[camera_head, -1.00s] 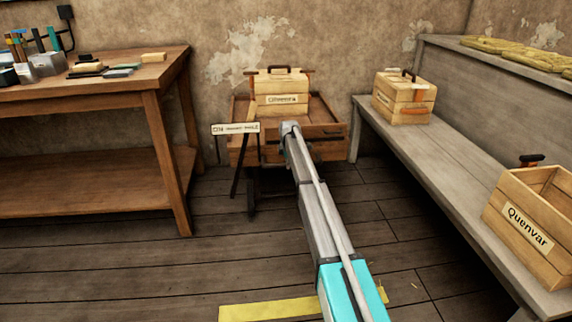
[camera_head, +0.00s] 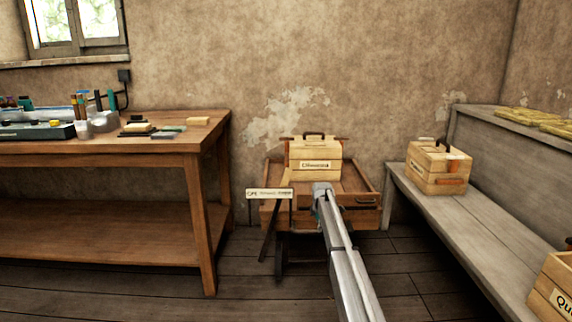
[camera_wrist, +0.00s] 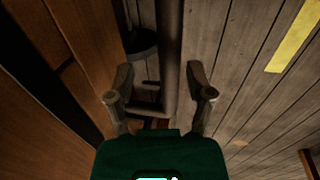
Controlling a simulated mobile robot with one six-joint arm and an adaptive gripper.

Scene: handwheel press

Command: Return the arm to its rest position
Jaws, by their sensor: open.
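My arm stretches forward in the head view, and its far end is in front of a wooden cart (camera_head: 365,217). My gripper is hidden there behind the arm. In the wrist view my gripper (camera_wrist: 160,82) has its two fingers spread apart, with no object held between them. A dark bar (camera_wrist: 170,55) lies beyond the fingers, and I cannot tell whether they touch it.
A closed wooden box (camera_head: 315,160) sits on the cart. A sign (camera_head: 269,193) stands at its left. A workbench (camera_head: 120,148) with tools is at left. A grey bench (camera_head: 455,225) at right carries another box (camera_head: 438,168). Plank floor (camera_wrist: 245,80) shows below the gripper.

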